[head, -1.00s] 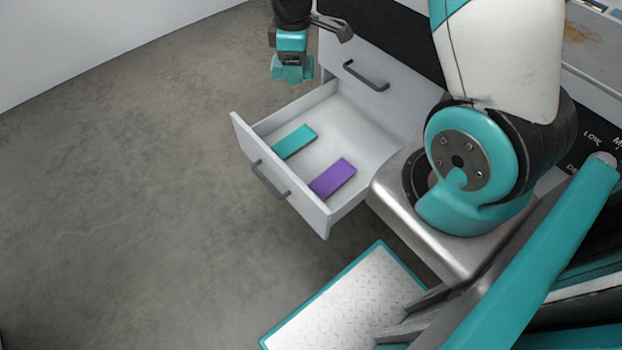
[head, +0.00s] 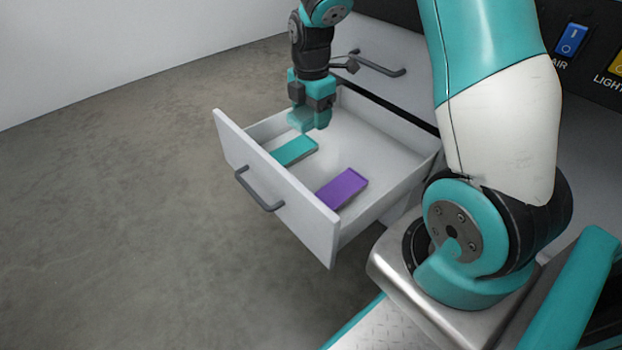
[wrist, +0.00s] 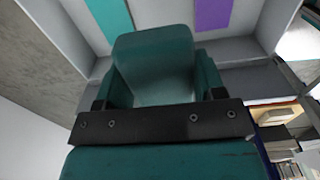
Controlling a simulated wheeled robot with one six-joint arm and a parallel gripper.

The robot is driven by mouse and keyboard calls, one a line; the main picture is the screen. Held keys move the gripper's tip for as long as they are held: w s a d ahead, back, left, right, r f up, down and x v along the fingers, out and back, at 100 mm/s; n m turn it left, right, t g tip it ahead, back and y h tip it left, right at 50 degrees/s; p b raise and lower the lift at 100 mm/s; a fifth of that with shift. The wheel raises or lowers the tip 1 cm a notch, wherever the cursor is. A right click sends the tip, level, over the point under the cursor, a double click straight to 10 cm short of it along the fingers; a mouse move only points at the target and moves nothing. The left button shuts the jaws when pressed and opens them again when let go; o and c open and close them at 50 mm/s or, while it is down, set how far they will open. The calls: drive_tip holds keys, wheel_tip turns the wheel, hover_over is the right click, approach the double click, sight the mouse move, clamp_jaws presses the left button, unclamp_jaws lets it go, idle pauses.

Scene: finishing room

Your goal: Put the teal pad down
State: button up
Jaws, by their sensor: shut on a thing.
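My gripper (head: 311,98) hangs above the far left part of the open drawer (head: 272,190), shut on a teal pad (head: 308,121). The held pad also shows in the wrist view (wrist: 155,62) between the fingers, hiding part of the drawer behind it. It is apart from the drawer floor. A second, flat teal block (head: 294,151) lies in the drawer, just below and left of the held pad. It also shows at the top of the wrist view (wrist: 112,18).
A flat purple block (head: 342,188) lies in the drawer to the right of the teal one. Bare drawer floor shows between and behind them. The drawer front has a dark handle (head: 259,190). A closed drawer with another handle (head: 378,64) is behind.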

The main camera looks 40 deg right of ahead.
sight(311, 175)
wheel_tip(311, 175, down, 17)
drive_tip(key=b, duration=0.7)
drive_tip(key=shift+f, duration=0.4)
